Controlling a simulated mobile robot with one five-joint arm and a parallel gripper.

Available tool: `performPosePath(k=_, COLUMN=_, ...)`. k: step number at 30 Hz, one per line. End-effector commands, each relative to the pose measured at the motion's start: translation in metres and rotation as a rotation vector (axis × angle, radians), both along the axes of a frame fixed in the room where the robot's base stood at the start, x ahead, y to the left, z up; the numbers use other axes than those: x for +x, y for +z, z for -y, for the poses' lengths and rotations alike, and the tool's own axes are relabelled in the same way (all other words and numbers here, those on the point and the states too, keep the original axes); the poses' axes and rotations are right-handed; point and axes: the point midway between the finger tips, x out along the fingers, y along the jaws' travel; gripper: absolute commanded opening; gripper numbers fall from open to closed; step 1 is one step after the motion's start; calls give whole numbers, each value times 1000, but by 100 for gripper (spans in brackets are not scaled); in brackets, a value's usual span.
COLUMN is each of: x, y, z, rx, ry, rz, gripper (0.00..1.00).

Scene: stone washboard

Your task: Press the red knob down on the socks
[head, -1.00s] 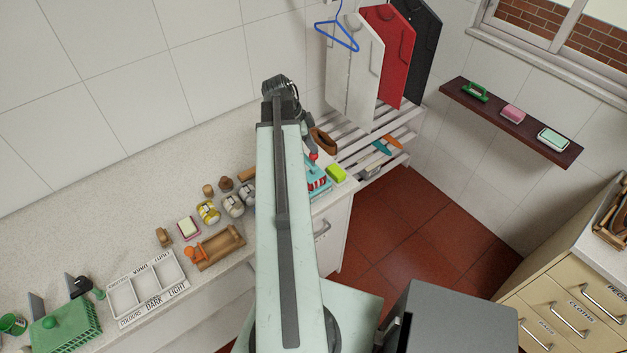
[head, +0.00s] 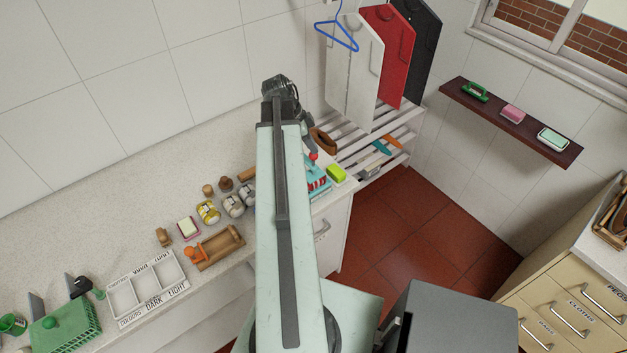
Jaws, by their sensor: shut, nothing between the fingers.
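The red knob (head: 313,156) shows as a small red spot just right of my arm, at the right end of the stone counter. My gripper (head: 311,147) is shut and empty, its tip right above the knob; I cannot tell whether they touch. My arm hides much of the gripper and the area to its left. Just below the knob is a teal item with white and red parts (head: 318,183), partly hidden by my arm. I cannot make out the socks clearly.
A brown oval piece (head: 323,140) sits behind, near the slatted rack (head: 350,133). Jars, brushes and a sorting tray (head: 148,292) stand on the counter left of my arm. The red floor (head: 420,225) at right is open.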

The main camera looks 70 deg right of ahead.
Motion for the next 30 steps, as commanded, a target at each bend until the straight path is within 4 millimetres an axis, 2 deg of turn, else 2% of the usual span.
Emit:
performPosePath(k=4, x=-1, y=7, z=-2, rx=7, ry=-2, rz=1, gripper=0)
performPosePath(k=14, x=0, y=54, z=-1, rx=2, ry=-1, rz=0, gripper=0)
performPosePath(k=28, x=0, y=52, z=0, rx=0, ry=0, rz=0, gripper=0)
performPosePath(k=30, x=5, y=49, z=-2, rx=1, ry=9, rz=0, gripper=0)
